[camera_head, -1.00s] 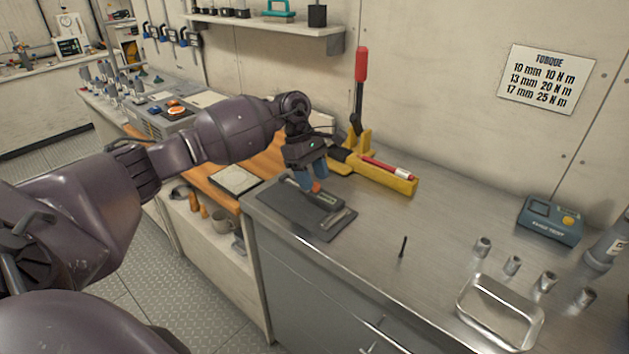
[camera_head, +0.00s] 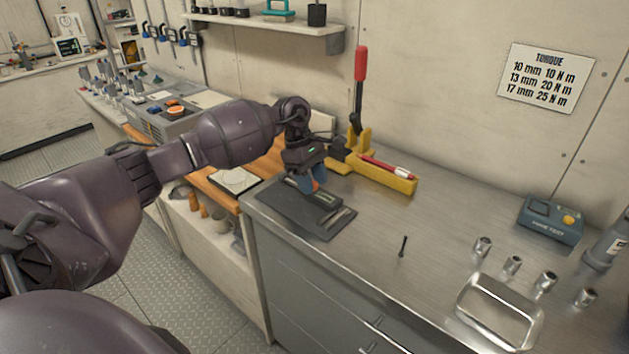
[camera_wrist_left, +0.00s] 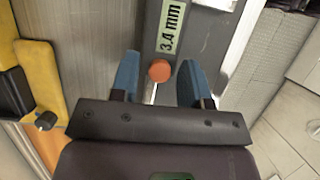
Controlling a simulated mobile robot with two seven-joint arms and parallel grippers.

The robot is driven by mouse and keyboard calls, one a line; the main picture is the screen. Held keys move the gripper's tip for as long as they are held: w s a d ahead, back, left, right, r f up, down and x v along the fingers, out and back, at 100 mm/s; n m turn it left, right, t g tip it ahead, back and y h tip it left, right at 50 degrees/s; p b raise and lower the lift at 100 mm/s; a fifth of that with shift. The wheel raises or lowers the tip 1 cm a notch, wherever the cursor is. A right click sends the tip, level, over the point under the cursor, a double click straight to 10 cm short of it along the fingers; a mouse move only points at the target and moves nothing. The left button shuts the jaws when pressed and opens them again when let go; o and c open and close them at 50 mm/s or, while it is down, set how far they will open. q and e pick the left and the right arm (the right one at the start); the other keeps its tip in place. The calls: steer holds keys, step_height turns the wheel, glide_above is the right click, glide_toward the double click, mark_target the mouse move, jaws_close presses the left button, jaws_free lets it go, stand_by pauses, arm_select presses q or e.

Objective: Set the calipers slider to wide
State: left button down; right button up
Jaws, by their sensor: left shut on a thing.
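The calipers (camera_head: 328,201) lie on a dark mat (camera_head: 276,208) on the metal worktop. In the left wrist view, the dark calipers body (camera_wrist_left: 171,52) carries a label reading 3.4 mm and a round orange knob (camera_wrist_left: 160,71). My left gripper (camera_head: 309,186) is low over the far-left part of the calipers. The fingers hide part of the calipers in the head view. My right gripper is not in view.
A yellow clamp-like tool (camera_head: 385,178) with a red-gripped lever (camera_head: 361,65) stands just behind the mat. A small dark pin (camera_head: 403,246), several metal sockets (camera_head: 513,265), an empty metal tray (camera_head: 500,338) and a teal tester (camera_head: 549,220) are at right. The worktop between is clear.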

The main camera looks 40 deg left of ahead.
arm_select(q)
steer(key=a, duration=0.1)
steer(key=a+b, duration=0.1)
steer(key=a, duration=0.1)
steer(key=shift+w+a+f, duration=0.15)
steer(key=shift+a+f, duration=0.1)
steer(key=shift+a+r+b, duration=0.1)
steer(key=shift+a+b, duration=0.05)
steer(key=shift+b, duration=0.15)
steer(key=shift+r, duration=0.15)
steer(key=c, duration=1)
jaws_free()
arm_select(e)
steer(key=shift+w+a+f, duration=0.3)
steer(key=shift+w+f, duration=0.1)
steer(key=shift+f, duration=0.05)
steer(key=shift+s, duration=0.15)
